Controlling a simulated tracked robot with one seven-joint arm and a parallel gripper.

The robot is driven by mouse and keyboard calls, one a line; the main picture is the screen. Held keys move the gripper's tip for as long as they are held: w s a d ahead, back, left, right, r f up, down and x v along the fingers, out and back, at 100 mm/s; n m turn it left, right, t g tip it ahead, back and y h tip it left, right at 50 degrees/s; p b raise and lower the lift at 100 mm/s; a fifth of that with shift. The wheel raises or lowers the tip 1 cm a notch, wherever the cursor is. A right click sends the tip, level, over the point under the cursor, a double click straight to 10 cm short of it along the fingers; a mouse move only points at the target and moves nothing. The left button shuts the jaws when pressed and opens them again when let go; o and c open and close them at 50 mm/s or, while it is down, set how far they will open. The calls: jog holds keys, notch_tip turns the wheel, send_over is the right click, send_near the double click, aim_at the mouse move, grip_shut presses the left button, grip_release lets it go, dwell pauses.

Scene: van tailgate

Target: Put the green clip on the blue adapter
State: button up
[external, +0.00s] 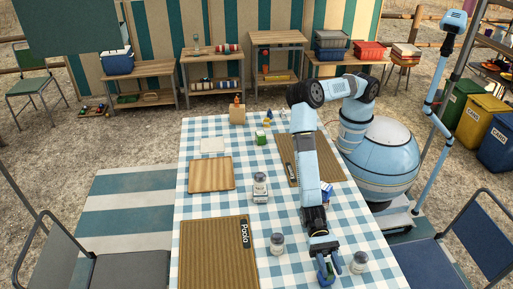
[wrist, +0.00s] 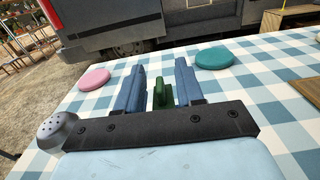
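In the wrist view a small green clip (wrist: 162,95) stands between the two blue fingers of my gripper (wrist: 160,88). A narrow gap shows on each side of the clip, so the fingers look open around it. In the external view my gripper (external: 325,270) is low over the near end of the checked table, and the clip is mostly hidden by the fingers. A small blue object (external: 327,192), perhaps the blue adapter, lies beside my forearm near the brown mat. I cannot make out its shape. It does not show in the wrist view.
A shaker (external: 359,263) stands close to my gripper, its perforated top (wrist: 56,130) at the wrist view's left. Another jar (external: 277,243) stands on the other side. A pink disc (wrist: 94,79) and a teal disc (wrist: 214,57) lie beyond the fingers. A ribbed board (external: 215,262) lies at left.

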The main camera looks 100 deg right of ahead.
jog(key=d, duration=0.7)
jog(key=shift+d, duration=0.25)
jog(key=shift+r, duration=0.1)
jog(key=d+r+n+g+h, duration=0.3)
jog(key=d+r+n+h, duration=0.4)
jog(key=d+r+n, duration=1.45)
jog(key=s+d+r+m+t+h, duration=0.1)
jog(key=s+d+r+t+h, duration=0.2)
jog(key=d, duration=1.4)
jog(key=s+d+r+m+t+h, duration=0.1)
jog(key=s+d+r+h, duration=0.3)
jog(key=s+d, duration=0.5)
jog(key=s+d+r+m+t+h, duration=0.1)
jog(key=s+d+r+t+h, duration=0.3)
jog(key=d, duration=2.1)
jog(key=s+r, duration=0.3)
jog(key=shift+d+t, duration=0.3)
